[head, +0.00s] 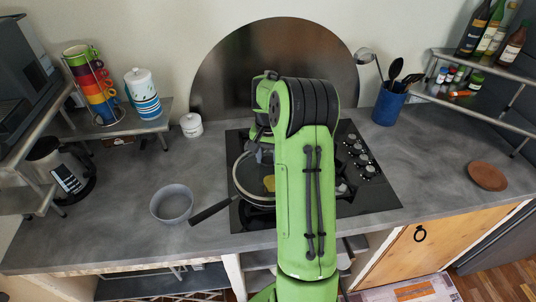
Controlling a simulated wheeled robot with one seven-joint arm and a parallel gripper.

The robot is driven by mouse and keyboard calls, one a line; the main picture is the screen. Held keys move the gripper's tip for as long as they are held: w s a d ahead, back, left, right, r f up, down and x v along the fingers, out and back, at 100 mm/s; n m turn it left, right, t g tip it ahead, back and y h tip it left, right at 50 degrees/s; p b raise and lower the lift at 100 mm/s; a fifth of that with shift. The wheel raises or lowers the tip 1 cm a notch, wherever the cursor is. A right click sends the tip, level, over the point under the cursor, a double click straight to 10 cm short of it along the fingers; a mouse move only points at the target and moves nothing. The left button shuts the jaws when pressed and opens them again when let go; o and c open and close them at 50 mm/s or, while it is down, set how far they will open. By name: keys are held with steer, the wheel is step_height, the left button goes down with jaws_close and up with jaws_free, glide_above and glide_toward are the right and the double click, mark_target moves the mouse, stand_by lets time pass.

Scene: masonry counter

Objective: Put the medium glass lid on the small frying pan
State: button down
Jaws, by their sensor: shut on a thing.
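The small frying pan (240,193) sits on the black hob, with its dark handle (213,210) pointing to the front left. A clear glass lid (244,178) with a pale rim shows over the pan's left part. My gripper (257,153) is above the pan and appears shut on the lid's knob, though the fingertips are small and partly hidden. My green arm hides the right side of the pan and lid. I cannot tell whether the lid rests on the pan's rim or is just above it. A small yellow patch (269,183) shows within the pan's outline.
A grey bowl (172,204) stands left of the pan handle. Hob knobs (364,160) are to the right. A white lidded jar (191,125), a blue utensil holder (388,105) and a brown round board (487,176) stand farther off. The counter right of the hob is mostly clear.

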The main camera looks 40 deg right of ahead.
steer(key=shift+w+f+b, duration=0.15)
steer(key=shift+f+b, duration=0.25)
steer(key=shift+f, duration=0.45)
steer(key=shift+f, duration=0.2)
steer(key=c, duration=0.5)
jaws_free()
step_height(320, 180, up, 16)
steer(key=shift+f+p, duration=0.1)
steer(key=shift+p, duration=0.85)
